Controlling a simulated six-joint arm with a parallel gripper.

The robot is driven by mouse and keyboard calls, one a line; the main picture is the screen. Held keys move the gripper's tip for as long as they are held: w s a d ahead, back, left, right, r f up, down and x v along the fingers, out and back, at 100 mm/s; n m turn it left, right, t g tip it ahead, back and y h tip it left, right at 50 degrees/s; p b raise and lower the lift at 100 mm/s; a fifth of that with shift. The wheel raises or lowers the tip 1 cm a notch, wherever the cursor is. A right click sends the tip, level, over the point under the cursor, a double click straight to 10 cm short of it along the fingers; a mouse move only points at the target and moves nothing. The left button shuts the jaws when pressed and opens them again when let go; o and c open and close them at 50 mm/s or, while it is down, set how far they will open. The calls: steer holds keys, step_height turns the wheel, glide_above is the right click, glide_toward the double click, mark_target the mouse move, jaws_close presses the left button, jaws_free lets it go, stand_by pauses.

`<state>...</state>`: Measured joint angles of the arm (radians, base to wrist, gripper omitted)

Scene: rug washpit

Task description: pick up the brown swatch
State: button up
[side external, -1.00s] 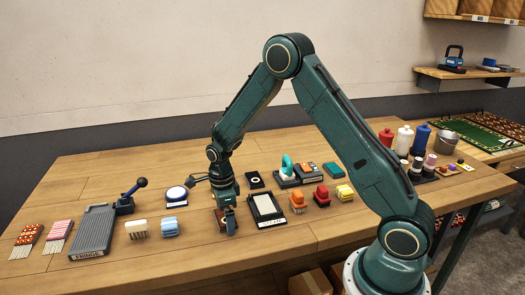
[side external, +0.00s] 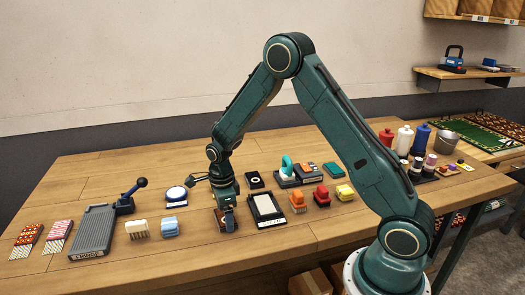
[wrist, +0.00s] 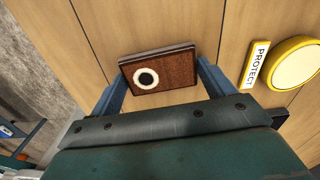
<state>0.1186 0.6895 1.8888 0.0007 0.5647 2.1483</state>
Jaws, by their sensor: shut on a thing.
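The brown swatch (wrist: 170,74) is a flat, thin rectangle with a white ring around a black spot. In the wrist view it sits between the two blue fingers of my gripper (wrist: 160,76), which are shut on its opposite edges. In the side view my gripper (side external: 226,221) points down at the wooden table, with the swatch low between its fingers and partly hidden. I cannot tell whether the swatch still touches the table.
A black-framed white pad (side external: 267,209) lies close on the right, with orange, red and yellow brushes beyond it. A blue brush (side external: 170,227) and grey ribbed board (side external: 92,233) are on the left. A yellow disc (wrist: 297,63) labelled PROTECT shows in the wrist view.

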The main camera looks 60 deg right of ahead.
step_height(320, 180, up, 20)
stand_by(0.6)
steer(key=shift+f, duration=0.1)
stand_by(0.4)
steer(key=m, duration=0.1)
glide_toward(265, 205)
steer(key=shift+d, duration=0.15)
stand_by(0.4)
steer(key=shift+f, duration=2.7)
steer(key=shift+f, duration=0.5)
steer(key=o, duration=0.9)
